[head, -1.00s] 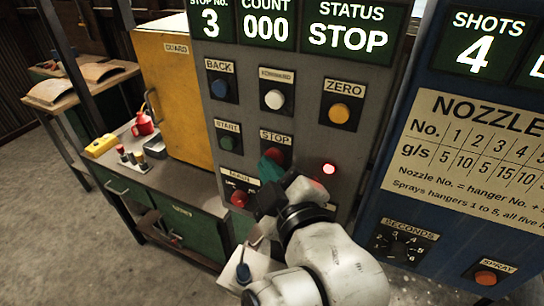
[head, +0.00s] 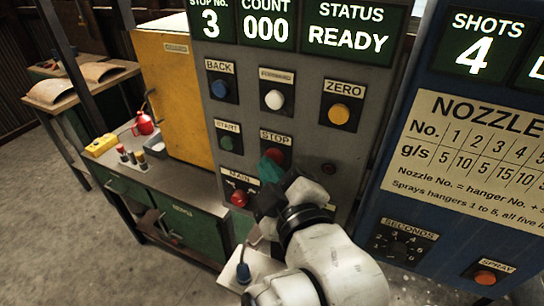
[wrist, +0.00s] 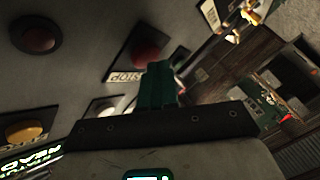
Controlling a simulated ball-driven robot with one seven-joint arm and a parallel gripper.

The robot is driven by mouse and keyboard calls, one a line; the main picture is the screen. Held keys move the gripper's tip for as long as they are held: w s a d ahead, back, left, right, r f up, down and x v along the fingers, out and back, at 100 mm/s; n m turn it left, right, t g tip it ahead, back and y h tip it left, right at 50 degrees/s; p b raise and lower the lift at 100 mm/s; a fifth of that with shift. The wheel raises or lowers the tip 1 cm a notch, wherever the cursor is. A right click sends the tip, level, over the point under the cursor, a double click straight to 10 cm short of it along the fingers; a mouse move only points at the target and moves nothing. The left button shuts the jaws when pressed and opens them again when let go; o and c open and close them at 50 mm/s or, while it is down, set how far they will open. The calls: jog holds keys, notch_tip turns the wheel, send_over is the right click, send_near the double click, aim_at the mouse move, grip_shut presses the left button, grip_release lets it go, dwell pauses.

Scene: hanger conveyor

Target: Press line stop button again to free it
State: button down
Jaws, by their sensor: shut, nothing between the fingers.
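The red STOP button (head: 275,154) is on the grey control panel (head: 228,103), under its STOP label. The status display (head: 345,40) reads READY. The round red lamp (head: 328,169) right of the button is dark. My gripper (head: 270,166) is shut and empty, its teal fingers just in front of and below the button, covering its lower part in the head view.
START (head: 229,143), BACK (head: 220,89), FORWARD (head: 274,99) and ZERO (head: 340,112) buttons surround it. The red MAIN switch (head: 238,198) sits lower left. A blue nozzle panel (head: 424,210) stands right, a green bench (head: 115,190) with a red oil can (head: 144,124) left.

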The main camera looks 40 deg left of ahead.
jog(key=s+d, duration=0.1)
jog(key=s, duration=0.5)
jog(key=shift+d, duration=0.2)
jog(key=shift+a, duration=0.1)
dwell(1.4)
